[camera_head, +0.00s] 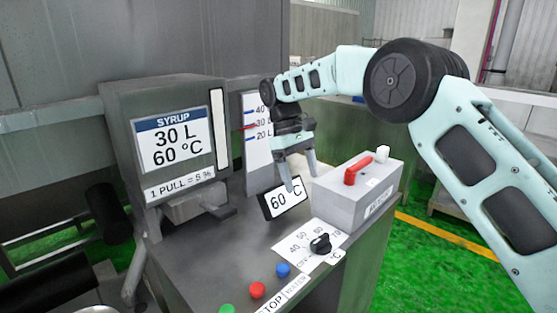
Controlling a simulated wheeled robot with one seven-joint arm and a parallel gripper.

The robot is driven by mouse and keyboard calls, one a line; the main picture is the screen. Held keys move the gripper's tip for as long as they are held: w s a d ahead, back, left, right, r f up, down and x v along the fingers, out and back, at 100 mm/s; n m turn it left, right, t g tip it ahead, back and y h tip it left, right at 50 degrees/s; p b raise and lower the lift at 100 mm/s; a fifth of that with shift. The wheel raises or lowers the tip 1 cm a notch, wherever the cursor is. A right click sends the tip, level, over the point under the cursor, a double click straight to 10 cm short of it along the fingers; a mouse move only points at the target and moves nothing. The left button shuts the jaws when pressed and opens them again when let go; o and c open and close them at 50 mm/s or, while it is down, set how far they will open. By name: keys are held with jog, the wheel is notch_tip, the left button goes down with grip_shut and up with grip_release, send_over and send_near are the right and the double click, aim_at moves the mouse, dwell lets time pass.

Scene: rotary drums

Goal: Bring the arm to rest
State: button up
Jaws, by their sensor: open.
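My gripper (293,170) is at the end of my pale blue arm, which reaches in from the right. Its two fingers are apart and point down, with nothing seen between them. It hangs above the back of the grey console, in front of the white level scale. A small display reading 60 °C (285,199) is just below the fingers. Whether a fingertip touches the display I cannot tell. The grey box with a red lever (358,170) stands right of the gripper.
A grey syrup dispenser (170,140) reading 30 L, 60 °C stands at left. The console top (215,255) carries a black knob (320,244), a blue button (283,270), a red button (257,290) and a green button (227,309). Green floor (420,270) shows at right.

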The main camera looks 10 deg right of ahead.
jog(key=s+a+r+n+t+y, duration=0.1)
jog(key=s+a, duration=0.2)
jog(key=s, duration=0.7)
jog(key=s+a+r+t+y, duration=0.15)
jog(key=s+a, duration=0.25)
jog(key=s, duration=0.6)
jog(key=s+d+f, duration=0.2)
jog(key=s+d, duration=0.1)
jog(key=s, duration=0.6)
jog(key=s+d+f, duration=0.2)
jog(key=s+d, duration=0.1)
jog(key=s, duration=0.6)
jog(key=shift+s+f+m+t, duration=0.25)
jog(key=shift+s+m+t, duration=0.15)
jog(key=shift+t, duration=0.05)
jog(key=shift+y, duration=0.25)
